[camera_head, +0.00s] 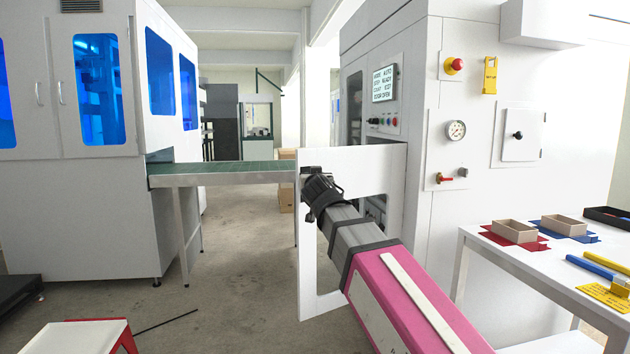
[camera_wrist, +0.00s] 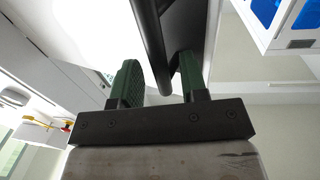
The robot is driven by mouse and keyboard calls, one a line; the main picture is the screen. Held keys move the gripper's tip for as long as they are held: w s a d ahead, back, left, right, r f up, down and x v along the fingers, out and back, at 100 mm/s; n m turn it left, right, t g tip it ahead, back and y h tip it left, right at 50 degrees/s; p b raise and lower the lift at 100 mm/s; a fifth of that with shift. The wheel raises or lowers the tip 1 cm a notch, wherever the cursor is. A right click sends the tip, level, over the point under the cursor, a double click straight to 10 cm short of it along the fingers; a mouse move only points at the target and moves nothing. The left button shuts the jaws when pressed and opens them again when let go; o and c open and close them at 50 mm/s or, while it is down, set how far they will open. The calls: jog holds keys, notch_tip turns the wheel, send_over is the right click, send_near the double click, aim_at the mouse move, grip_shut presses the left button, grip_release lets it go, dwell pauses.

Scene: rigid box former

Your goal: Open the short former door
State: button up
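The short former door (camera_head: 365,165) is a white panel with a cut-out window. It stands swung out from the white machine (camera_head: 405,130), at a wide angle to its front. My gripper (camera_wrist: 157,62) is at the door's outer left edge in the head view, where my wrist hides its fingers and the handle. In the wrist view, the two green fingers stand apart on either side of a black bar (camera_wrist: 150,35), seemingly the door handle. Some gap shows between the fingers and the bar, and no firm grip is visible.
A green conveyor (camera_head: 225,168) runs from the left cabinet (camera_head: 95,190) toward the door. A white table (camera_head: 530,270) with small boxes stands at the right. A red-and-white stand (camera_head: 80,338) is at the lower left. The floor between is mostly clear.

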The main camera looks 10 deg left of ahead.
jog(key=v, duration=1)
jog(key=shift+s, duration=0.4)
jog(key=w+d+f+m+g+h, duration=0.1)
jog(key=w+d+f+g+h, duration=0.15)
jog(key=d+f, duration=0.5)
jog(key=w+d+f+g+h, duration=0.1)
jog(key=w+d+f+g, duration=0.2)
jog(key=f, duration=0.8)
jog(key=w+d+f+m+g+h, duration=0.1)
jog(key=w+d+f+g+h, duration=0.15)
jog(key=d+f, duration=0.6)
jog(key=s+d+f+g, duration=0.3)
jog(key=d+f, duration=0.2)
jog(key=f, duration=0.4)
jog(key=s+d+f+g, duration=0.3)
jog(key=d+f, duration=0.3)
jog(key=f, duration=0.4)
jog(key=s+d+f+m+g+y, duration=0.1)
jog(key=s+d+f+g, duration=0.2)
jog(key=d+f, duration=0.3)
jog(key=shift+s+f, duration=0.8)
jog(key=shift+f, duration=1)
